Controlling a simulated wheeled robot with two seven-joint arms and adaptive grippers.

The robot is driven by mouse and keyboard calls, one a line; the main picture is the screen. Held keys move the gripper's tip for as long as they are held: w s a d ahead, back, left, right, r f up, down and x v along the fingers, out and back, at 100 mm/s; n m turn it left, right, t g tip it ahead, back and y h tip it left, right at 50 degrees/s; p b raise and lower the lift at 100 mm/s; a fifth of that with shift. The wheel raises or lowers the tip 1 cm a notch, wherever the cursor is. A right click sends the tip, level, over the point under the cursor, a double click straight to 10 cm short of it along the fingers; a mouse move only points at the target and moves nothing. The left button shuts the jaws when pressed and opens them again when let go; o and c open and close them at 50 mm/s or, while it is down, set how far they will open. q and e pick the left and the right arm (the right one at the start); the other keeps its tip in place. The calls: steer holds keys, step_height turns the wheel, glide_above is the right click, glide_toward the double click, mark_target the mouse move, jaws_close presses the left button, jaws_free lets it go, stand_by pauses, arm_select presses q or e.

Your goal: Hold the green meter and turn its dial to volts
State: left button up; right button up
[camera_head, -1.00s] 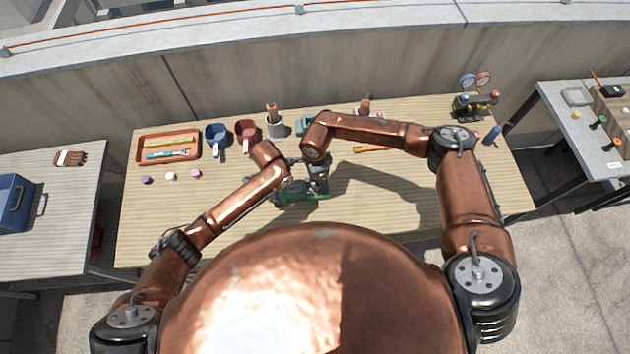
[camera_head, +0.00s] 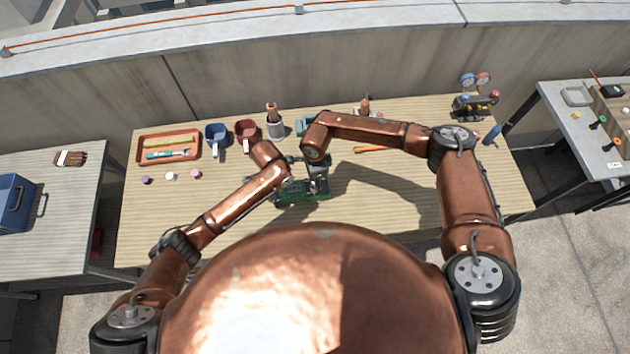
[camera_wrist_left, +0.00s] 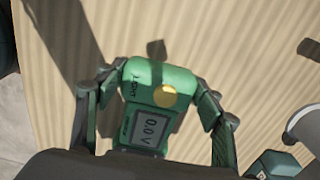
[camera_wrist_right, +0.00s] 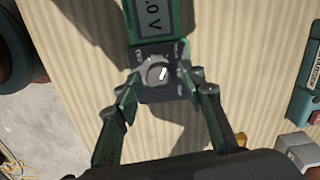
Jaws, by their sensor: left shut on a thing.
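The green meter (camera_head: 303,196) is at the near middle of the bench, partly hidden by my arms in the head view. My left gripper (camera_wrist_left: 158,76) is shut on its rounded top end, one finger on each side. The left wrist view shows the meter's screen (camera_wrist_left: 148,128) and a yellow disc on its face. My right gripper (camera_wrist_right: 158,77) is open, its fingers apart on either side of the meter's dark lower part. The round dial (camera_wrist_right: 158,73) lies between them, its white mark pointing up and right. The screen (camera_wrist_right: 155,17) shows a zero reading with V.
A teal item (camera_wrist_right: 312,82) lies right of the meter. A gauge set (camera_head: 475,102) stands far right. The bench front left is clear.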

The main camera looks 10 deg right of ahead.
steer(key=shift+o, duration=0.3)
steer(key=shift+r, duration=0.15)
step_height(320, 180, up, 12)
stand_by(0.4)
arm_select(q)
steer(key=o, duration=1.7)
steer(key=shift+c, duration=0.2)
steer(key=shift+o, duration=0.7)
steer(key=o, duration=0.3)
steer(key=shift+r, duration=0.1)
